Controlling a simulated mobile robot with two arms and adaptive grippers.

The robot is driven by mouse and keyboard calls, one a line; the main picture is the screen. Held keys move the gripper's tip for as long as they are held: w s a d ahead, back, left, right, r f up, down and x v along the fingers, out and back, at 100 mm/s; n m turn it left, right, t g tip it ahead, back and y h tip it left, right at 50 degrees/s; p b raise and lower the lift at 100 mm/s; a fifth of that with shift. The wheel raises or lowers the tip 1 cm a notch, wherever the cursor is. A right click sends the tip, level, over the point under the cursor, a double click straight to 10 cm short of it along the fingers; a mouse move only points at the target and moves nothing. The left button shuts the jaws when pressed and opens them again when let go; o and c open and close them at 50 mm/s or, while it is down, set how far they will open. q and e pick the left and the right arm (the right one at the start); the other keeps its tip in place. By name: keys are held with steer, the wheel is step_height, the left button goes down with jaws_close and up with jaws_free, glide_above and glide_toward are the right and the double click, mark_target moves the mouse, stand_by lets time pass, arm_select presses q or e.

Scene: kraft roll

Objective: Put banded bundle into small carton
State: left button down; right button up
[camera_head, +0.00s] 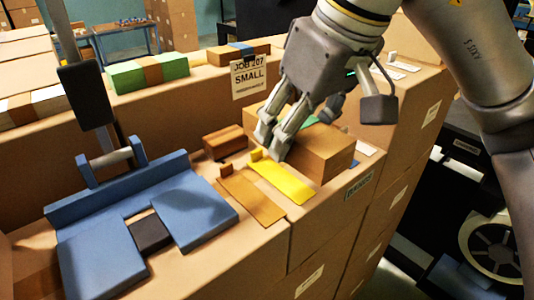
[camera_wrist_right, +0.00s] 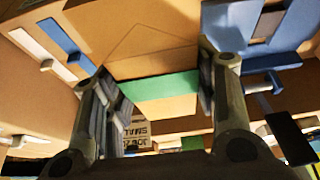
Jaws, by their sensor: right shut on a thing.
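My right gripper (camera_head: 270,145) comes down from the upper right in the head view, with its fingers at a brown kraft bundle (camera_head: 322,153) with a green band. In the right wrist view, the green band (camera_wrist_right: 160,87) crosses the bundle between the two fingers, and they are shut on it. The bundle is at the worktop; I cannot tell whether it touches it. A "JOB 207 SMALL" label (camera_head: 250,75) is on the front of the long brown carton (camera_head: 170,118) behind. The wrist view also shows this label (camera_wrist_right: 137,135). The left gripper is not in view.
Yellow (camera_head: 282,182) and tan (camera_head: 252,198) strips and a small brown block (camera_head: 225,142) lie beside the bundle. A blue padded fixture (camera_head: 195,208) stands at left. A green bundle (camera_head: 148,73) sits at the back carton. The worktop drops off at right.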

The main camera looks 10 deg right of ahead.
steer(key=w+d+f+p, duration=0.1)
steer(key=w+f, duration=0.1)
steer(key=w, duration=0.2)
steer(key=w+d+f+p, duration=0.1)
steer(key=w+f+p, duration=0.1)
steer(key=w+f, duration=0.1)
steer(key=w+d+f+p, duration=0.1)
steer(key=w+f, duration=0.2)
steer(key=w, duration=0.2)
steer(key=shift+d+f, duration=0.1)
steer(key=shift+d, duration=0.1)
steer(key=shift+w+f, duration=0.2)
steer(key=shift+f, duration=0.1)
steer(key=f, duration=0.1)
steer(key=f+p, duration=0.1)
steer(key=f, duration=0.1)
steer(key=shift+w+d, duration=0.15)
steer(key=shift+w, duration=0.25)
steer(key=shift+f+p, duration=0.3)
steer(key=shift+f, duration=0.2)
steer(key=shift+f+b, duration=0.2)
steer(key=shift+b, duration=0.1)
steer(key=o, duration=1.1)
